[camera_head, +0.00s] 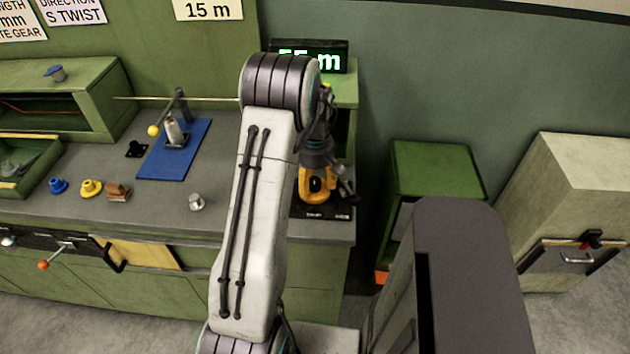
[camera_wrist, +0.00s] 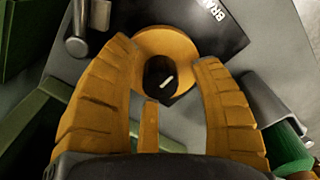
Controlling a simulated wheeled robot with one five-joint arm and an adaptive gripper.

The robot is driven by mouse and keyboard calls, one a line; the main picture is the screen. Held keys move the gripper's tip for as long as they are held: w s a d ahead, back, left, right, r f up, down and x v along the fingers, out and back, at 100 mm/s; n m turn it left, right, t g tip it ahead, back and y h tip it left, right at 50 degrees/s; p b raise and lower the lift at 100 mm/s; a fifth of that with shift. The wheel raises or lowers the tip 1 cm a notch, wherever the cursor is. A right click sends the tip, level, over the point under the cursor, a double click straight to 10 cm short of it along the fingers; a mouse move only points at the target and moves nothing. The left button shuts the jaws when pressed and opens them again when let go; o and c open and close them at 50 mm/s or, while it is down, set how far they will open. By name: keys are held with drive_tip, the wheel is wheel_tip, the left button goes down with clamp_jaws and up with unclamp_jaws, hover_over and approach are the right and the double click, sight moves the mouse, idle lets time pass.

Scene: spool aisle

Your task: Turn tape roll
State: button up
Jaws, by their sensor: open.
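In the wrist view, an orange ring-shaped roll (camera_wrist: 172,39) with a dark round centre and a small white mark sits on a black plate. It appears to be the tape roll. My gripper (camera_wrist: 165,62) is open, with its two thick orange fingers on either side of the dark centre. The fingertips overlap the roll's near edge in the picture; I cannot tell whether they touch it. In the head view, my gripper (camera_head: 318,188) is at the black plate (camera_head: 322,212) on the bench's right end. The roll is hard to tell from the yellow fingers there.
A lit display (camera_head: 328,58), partly hidden by my arm, ends in "5 m"; a wall sign (camera_head: 208,9) reads "15 m". The green bench (camera_head: 225,219) holds a blue mat (camera_head: 155,168) and several small cones. Green (camera_head: 432,155) and pale (camera_head: 585,165) cabinets stand right.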

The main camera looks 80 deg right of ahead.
drive_tip(key=shift+o, duration=0.2)
clamp_jaws()
idle(0.3)
drive_tip(key=shift+m, duration=0.3)
drive_tip(key=m+b, duration=0.1)
drive_tip(key=m, duration=0.2)
drive_tip(key=shift+f+m+b, duration=0.15)
drive_tip(key=shift+m+b, duration=0.2)
drive_tip(key=shift+m, duration=0.05)
drive_tip(key=m+b, duration=0.1)
drive_tip(key=m, duration=0.4)
drive_tip(key=shift+a, duration=0.15)
drive_tip(key=m+b, duration=0.1)
drive_tip(key=m, duration=0.3)
drive_tip(key=shift+m, duration=2.6)
